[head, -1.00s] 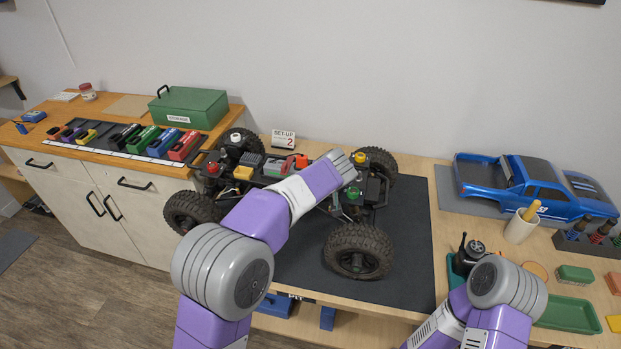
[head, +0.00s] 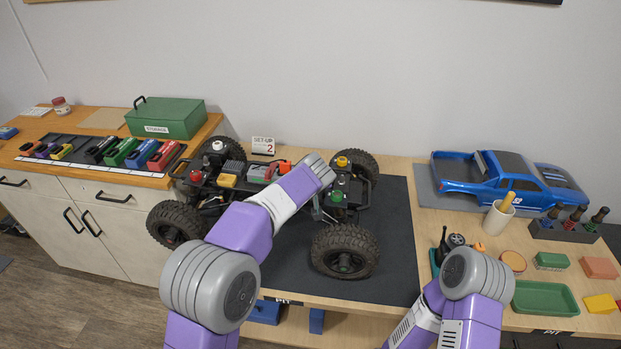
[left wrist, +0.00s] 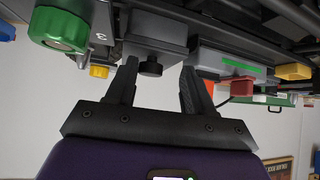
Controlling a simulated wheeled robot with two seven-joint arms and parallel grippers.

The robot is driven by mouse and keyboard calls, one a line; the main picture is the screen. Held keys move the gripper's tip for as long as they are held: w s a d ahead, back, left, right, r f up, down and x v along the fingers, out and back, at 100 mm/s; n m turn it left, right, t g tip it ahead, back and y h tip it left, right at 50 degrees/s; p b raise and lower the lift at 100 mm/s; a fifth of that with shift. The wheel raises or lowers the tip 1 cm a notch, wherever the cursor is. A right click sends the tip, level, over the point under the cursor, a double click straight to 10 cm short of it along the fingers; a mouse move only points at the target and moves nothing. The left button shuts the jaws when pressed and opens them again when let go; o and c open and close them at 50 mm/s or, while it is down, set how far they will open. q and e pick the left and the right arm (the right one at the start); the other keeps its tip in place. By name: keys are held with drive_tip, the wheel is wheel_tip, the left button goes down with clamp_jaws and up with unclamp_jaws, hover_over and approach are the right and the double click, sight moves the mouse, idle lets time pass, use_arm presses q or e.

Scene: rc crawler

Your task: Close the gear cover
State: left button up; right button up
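The crawler chassis (head: 262,180) stands on a dark mat on the bench, its black tyres outward. My left arm reaches across it, and its wrist hides the middle of the chassis. In the left wrist view my left gripper (left wrist: 159,68) is open, with its fingers on either side of a small black knob (left wrist: 150,67) on a dark grey box (left wrist: 155,35). I cannot tell if they touch it. This box may be the gear cover; its open or closed state is unclear. A green knob (left wrist: 60,28) is beside it. My right gripper is hidden behind my right forearm.
A blue truck body (head: 505,180) lies at the right back. A cup (head: 497,217), a rack of shocks (head: 565,228) and a green tray (head: 545,298) stand near my right arm. The dark mat (head: 395,240) is clear right of the chassis.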

use_arm(q)
drive_tip(key=shift+s+d+f, duration=0.1)
drive_tip(key=shift+f, duration=0.2)
drive_tip(key=v, duration=0.7)
drive_tip(key=shift+r+p, duration=0.35)
drive_tip(key=shift+r, duration=0.1)
drive_tip(key=shift+s, duration=0.15)
